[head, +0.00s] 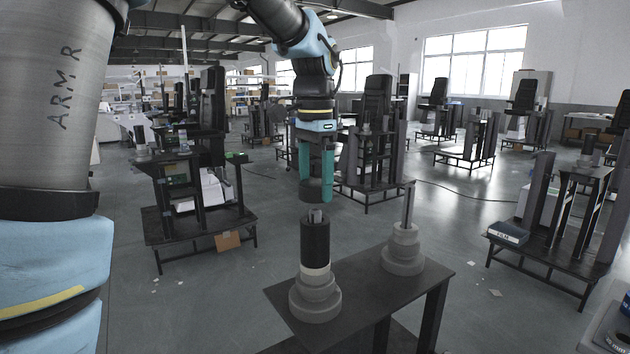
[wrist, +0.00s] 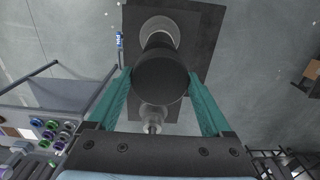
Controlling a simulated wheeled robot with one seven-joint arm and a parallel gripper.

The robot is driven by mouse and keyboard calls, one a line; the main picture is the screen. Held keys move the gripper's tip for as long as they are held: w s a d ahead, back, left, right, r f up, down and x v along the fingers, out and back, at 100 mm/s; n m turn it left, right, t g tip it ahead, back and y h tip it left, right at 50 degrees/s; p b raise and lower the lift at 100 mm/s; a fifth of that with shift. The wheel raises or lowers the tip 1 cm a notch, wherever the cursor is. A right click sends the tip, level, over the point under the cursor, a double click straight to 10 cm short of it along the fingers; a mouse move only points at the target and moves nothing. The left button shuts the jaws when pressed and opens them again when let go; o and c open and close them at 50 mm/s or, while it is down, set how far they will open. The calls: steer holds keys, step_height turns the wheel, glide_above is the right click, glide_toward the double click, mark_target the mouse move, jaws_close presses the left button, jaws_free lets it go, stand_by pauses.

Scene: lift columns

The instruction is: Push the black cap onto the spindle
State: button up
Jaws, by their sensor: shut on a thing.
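My gripper (head: 316,178) points straight down with two teal fingers. It is shut on the black cap (head: 315,191), a short dark round piece between the fingertips. In the wrist view the black cap (wrist: 160,76) fills the space between the fingers. Below it stands a spindle (head: 315,215), whose grey tip sticks out of a black cylinder (head: 315,243) above a pale ring and a stepped grey base (head: 314,300). The cap is above this tip with a small visible gap. In the wrist view the cap hides the tip.
A second spindle (head: 409,207), with a bare rod on a stepped grey base (head: 403,252), stands to the right on the same dark table (head: 375,305). Several other stands with seats and columns are farther back. Grey floor lies around the table.

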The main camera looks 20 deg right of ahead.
mark_target(315, 210)
step_height(315, 210, down, 2)
steer(key=shift+f+b, duration=0.1)
steer(key=shift+b, duration=0.65)
steer(key=shift+r, duration=0.25)
steer(key=shift+f, duration=0.2)
steer(key=shift+f, duration=0.3)
steer(key=shift+f, duration=0.85)
steer(key=shift+a+f, duration=0.1)
steer(key=shift+f, duration=0.2)
stand_by(1.9)
steer(key=o, duration=1.2)
steer(key=shift+r+p, duration=0.3)
steer(key=shift+p, duration=0.1)
